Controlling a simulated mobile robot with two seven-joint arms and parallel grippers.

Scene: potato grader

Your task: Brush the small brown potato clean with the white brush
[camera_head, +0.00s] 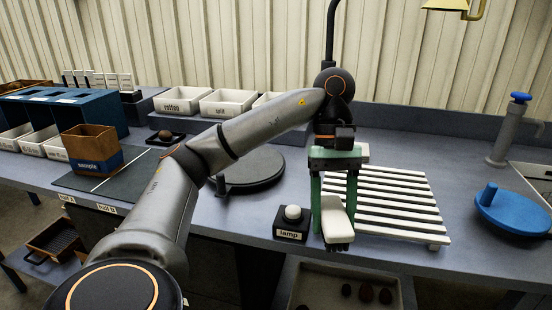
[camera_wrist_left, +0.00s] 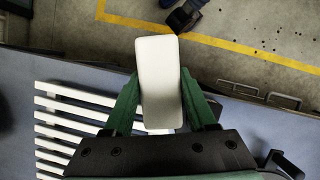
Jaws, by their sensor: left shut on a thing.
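My left gripper (camera_head: 334,208) is above the front part of the bench, in front of the white slatted rack. Its green fingers are shut on the white brush (camera_head: 337,229), whose bristle end points down toward the front edge. In the left wrist view the brush (camera_wrist_left: 158,75) is a pale rounded block between the green fingers. A small brown potato (camera_head: 165,134) sits on a small black stand at the back left, well away from the gripper. I cannot tell whether it is the task's potato. My right gripper is not in view.
A white slatted rack (camera_head: 385,200) lies empty behind and right of the gripper. A lamp button box (camera_head: 291,224) stands just left of the brush. A round black plate (camera_head: 252,170) is behind my arm. A tray (camera_head: 400,297) below the edge holds several dark potatoes. A blue disc (camera_head: 513,214) is right.

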